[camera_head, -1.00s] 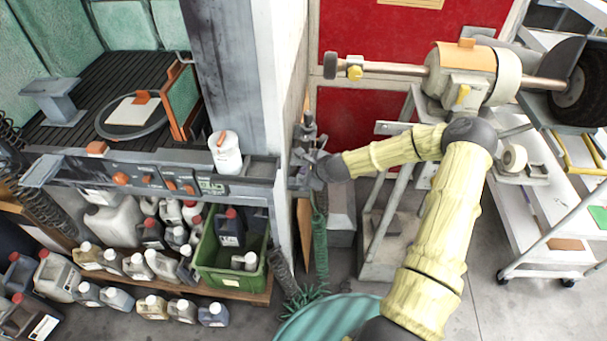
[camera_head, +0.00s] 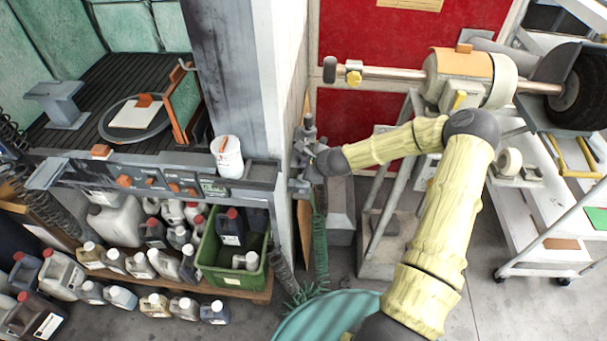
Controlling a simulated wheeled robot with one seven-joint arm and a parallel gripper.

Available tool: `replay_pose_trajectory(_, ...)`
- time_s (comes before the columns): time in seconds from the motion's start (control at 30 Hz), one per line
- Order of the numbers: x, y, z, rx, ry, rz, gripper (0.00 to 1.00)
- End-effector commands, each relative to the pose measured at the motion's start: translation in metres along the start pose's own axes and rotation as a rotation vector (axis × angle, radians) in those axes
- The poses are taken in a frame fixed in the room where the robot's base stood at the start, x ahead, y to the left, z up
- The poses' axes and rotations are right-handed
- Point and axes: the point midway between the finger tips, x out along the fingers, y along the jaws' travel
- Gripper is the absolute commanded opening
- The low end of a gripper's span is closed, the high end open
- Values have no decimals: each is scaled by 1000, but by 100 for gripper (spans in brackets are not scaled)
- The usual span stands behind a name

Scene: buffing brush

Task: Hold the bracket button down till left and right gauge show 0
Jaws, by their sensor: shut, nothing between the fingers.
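My gripper (camera_head: 309,168) is at the end of my yellow-sleeved arm, close to the edge of the grey pillar. It is shut and empty. It overlaps a small grey metal bracket fitting (camera_head: 307,135) on the pillar's side. The button itself is too small or hidden behind my gripper, so I cannot tell whether my gripper touches or presses it. A small display (camera_head: 213,188) sits at the right of the bench's front panel. Its reading is too small to make out, and I cannot identify a left and a right gauge.
A white tub (camera_head: 227,157) stands on the bench (camera_head: 262,172). A green crate (camera_head: 232,279) and several bottles are below. A buffing machine (camera_head: 465,75) stands behind my arm, with a white trolley (camera_head: 545,215) on the right. A teal bin (camera_head: 330,318) is below my arm.

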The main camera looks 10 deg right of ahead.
Motion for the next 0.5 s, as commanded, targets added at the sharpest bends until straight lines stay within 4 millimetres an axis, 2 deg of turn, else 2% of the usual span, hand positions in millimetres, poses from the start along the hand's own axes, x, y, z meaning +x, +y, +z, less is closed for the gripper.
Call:
replay_pose_trajectory(0.23,-16,-11,12,0,-1,1,0)
replay_pose_trajectory(0.5,-18,-12,13,0,-1,1,0)
